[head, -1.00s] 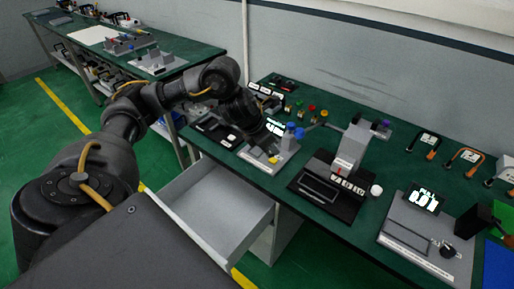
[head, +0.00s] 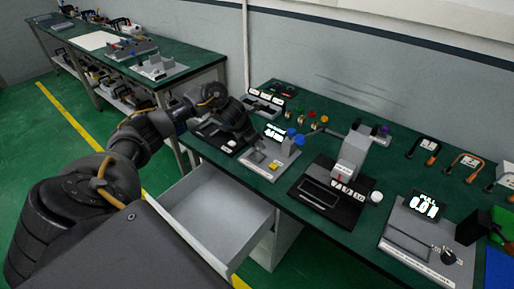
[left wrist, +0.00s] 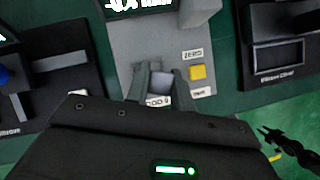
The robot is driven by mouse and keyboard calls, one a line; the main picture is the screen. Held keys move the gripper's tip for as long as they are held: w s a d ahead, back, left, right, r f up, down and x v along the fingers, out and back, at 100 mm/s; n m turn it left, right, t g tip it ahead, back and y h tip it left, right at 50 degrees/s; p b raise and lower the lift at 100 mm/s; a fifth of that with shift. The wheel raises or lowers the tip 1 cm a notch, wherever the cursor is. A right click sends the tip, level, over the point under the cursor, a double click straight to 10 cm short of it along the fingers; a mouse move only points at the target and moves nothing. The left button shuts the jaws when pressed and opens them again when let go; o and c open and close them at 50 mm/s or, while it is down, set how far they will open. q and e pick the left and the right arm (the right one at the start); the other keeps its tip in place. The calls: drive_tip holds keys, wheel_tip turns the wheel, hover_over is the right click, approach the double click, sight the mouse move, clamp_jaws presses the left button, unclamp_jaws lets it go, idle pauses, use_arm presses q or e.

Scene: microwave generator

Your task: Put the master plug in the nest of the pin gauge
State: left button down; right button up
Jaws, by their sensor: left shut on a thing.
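The pin gauge (head: 262,164) is a grey unit with a lit display, a yellow button and blue knobs on the green bench. It also shows in the left wrist view (left wrist: 190,48). My left gripper (head: 252,138) is low at the gauge's left side. In the left wrist view its fingers (left wrist: 162,84) are shut on a small grey piece, which I take for the master plug (left wrist: 161,81), in front of the gauge's face by the ZERO label. The nest is not clearly visible, and I cannot tell whether the plug touches it. A dark claw-like part (left wrist: 280,143), apparently my right gripper, shows at the lower right.
A black-based tester (head: 318,195) stands right of the gauge, then a grey pull gauge (head: 408,232). A dark unit (head: 215,138) is on its left. An open drawer (head: 215,215) juts out below the bench front. Small coloured plugs (head: 312,115) stand behind.

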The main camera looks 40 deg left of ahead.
sight(257, 149)
use_arm(q)
drive_tip(key=shift+w+a+f, duration=0.2)
drive_tip(key=shift+a+f, duration=0.1)
drive_tip(key=shift+f, duration=0.15)
drive_tip(key=shift+f+p, duration=0.35)
drive_tip(key=shift+p, duration=0.05)
wheel_tip(257, 149, down, 2)
drive_tip(key=shift+w+a+f+p, duration=0.1)
drive_tip(key=shift+f+p, duration=0.15)
drive_tip(key=shift+p, duration=0.3)
drive_tip(key=shift+f, duration=0.1)
drive_tip(key=shift+f, duration=0.1)
drive_tip(key=c, duration=1.2)
unclamp_jaws()
